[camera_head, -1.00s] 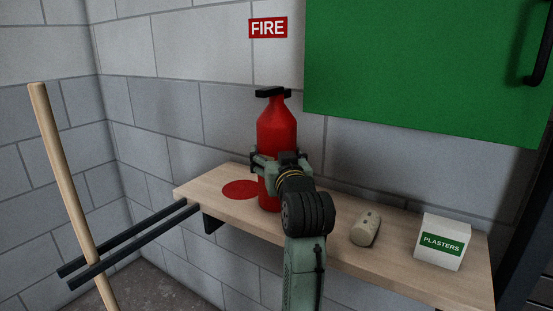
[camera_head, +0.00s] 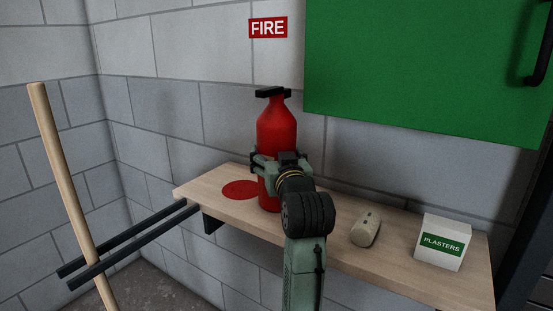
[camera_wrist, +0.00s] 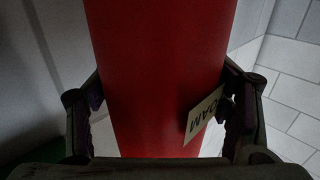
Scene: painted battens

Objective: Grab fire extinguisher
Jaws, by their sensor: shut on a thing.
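The red fire extinguisher (camera_head: 277,127) stands upright on the wooden shelf, with a black handle at its top. My gripper (camera_head: 278,163) is shut around the middle of its body. In the wrist view the red body (camera_wrist: 160,70) fills the space between the two fingers of my gripper (camera_wrist: 160,112). My wrist hides part of the extinguisher's lower right side in the head view.
The wooden shelf (camera_head: 222,206) also bears a flat red disc (camera_head: 240,190) just left of the extinguisher, a beige block (camera_head: 365,229) and a white plasters box (camera_head: 443,241) to the right. A green cabinet (camera_head: 425,70) hangs above right. A wooden pole (camera_head: 65,175) leans in a black bracket (camera_head: 130,240) at left.

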